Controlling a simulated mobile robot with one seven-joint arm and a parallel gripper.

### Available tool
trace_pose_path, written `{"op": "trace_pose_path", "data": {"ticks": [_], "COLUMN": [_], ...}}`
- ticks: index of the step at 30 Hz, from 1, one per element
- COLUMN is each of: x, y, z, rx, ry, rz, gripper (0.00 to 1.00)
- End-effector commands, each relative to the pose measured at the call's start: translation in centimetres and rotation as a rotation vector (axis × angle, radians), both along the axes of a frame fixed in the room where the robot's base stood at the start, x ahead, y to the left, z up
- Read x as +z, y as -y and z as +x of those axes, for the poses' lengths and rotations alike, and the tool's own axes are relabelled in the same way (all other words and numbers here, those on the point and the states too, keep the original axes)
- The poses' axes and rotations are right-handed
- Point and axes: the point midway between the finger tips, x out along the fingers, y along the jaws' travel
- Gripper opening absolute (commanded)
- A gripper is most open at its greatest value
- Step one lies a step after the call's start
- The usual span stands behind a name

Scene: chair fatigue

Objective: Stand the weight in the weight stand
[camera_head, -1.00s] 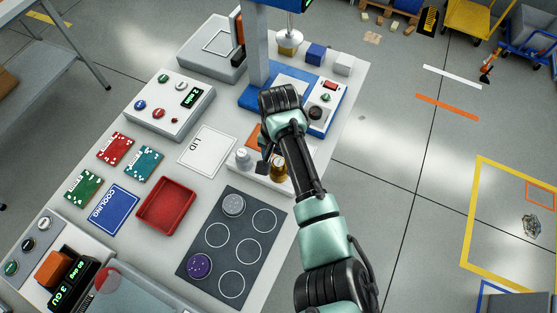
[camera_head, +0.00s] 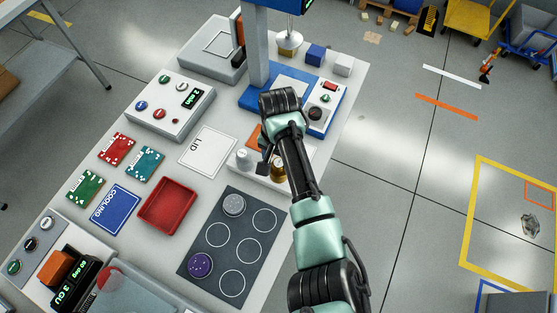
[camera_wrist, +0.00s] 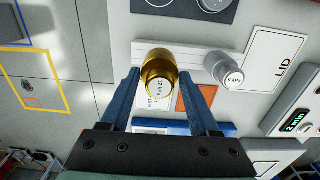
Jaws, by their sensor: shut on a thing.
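The gold weight (camera_wrist: 159,66), marked 12 kPa, is between my two blue fingers in the wrist view. My gripper (camera_wrist: 160,76) is shut on it. The weight also shows in the head view (camera_head: 278,172), partly covered by my arm. The pale weight stand (camera_wrist: 196,62) is a long low block behind and beside the gold weight; it also shows in the head view (camera_head: 256,180). A silver weight (camera_wrist: 230,74), marked 9 kPa, stands at it. I cannot tell whether the gold weight rests in the stand or is just above it.
An orange patch (camera_wrist: 205,92) and the LID sheet (camera_wrist: 273,58) lie near the stand. A dark mat with circles (camera_head: 235,245), a red tray (camera_head: 169,205) and a blue-based machine (camera_head: 258,93) are around it on the table.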

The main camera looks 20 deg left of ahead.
Motion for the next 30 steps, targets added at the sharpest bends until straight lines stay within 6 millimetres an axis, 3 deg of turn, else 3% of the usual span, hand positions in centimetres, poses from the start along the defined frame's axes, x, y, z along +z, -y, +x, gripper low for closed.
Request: {"op": "trace_pose_path", "data": {"ticks": [30], "x": [-1.2], "y": [-0.1], "z": [0.1], "rx": [0.001], "ry": [0.003], "rz": [0.002], "gripper": [0.13]}}
